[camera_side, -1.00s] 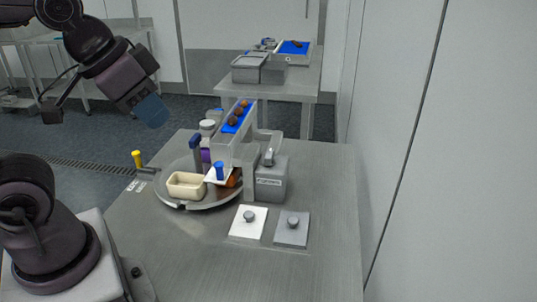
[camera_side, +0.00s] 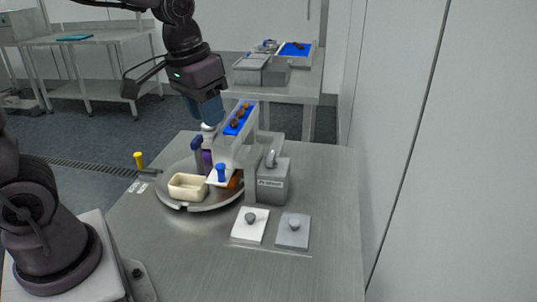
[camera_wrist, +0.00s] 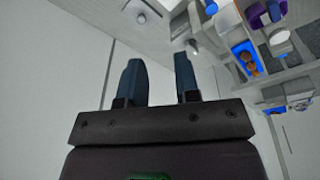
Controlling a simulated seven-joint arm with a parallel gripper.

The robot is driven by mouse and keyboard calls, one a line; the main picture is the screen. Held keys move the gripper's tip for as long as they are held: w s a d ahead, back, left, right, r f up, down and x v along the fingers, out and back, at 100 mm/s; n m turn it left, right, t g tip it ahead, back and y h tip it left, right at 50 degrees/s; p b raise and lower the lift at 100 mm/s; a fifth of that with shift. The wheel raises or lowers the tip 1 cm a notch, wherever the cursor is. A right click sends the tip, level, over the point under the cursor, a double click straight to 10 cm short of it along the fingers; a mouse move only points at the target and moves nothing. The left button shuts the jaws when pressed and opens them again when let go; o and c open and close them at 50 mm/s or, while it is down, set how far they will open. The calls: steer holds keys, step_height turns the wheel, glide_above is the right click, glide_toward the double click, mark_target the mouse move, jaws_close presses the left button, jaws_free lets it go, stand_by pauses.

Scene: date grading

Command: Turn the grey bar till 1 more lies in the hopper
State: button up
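A white feeder (camera_side: 224,157) stands at the turntable, with several brown dates (camera_side: 240,118) on its sloping blue-lined chute (camera_side: 231,130). A grey box (camera_side: 272,187) beside it carries a light grey handle-like piece (camera_side: 271,158) on top. A grey knob (camera_side: 250,218) sits on a white plate and another grey knob (camera_side: 294,223) on a grey plate. I cannot tell for sure which part is the grey bar or the hopper. My gripper (camera_side: 212,116) hangs just behind and left of the chute's upper end. In the wrist view, my gripper (camera_wrist: 158,75) is open, with nothing between its blue fingers.
The grey turntable (camera_side: 207,204) bears a cream tray (camera_side: 188,187) and bottles. A back table (camera_side: 310,84) holds grey bins and a blue-lined tray. The front of the steel table (camera_side: 240,270) is clear.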

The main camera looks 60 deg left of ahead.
mark_target(271, 155)
steer(key=w+a+f+n+g, duration=0.1)
steer(key=w+a+f+n, duration=0.15)
steer(key=w, duration=0.45)
steer(key=w+a+f+n, duration=0.2)
steer(key=w+a+f, duration=0.15)
steer(key=w, duration=0.25)
steer(key=w+a+f+n+g, duration=0.1)
steer(key=w+a+f+n, duration=0.2)
steer(key=w, duration=0.4)
steer(key=shift+m, duration=0.25)
steer(key=f, duration=1.2)
steer(key=shift+a, duration=0.25)
jaws_close()
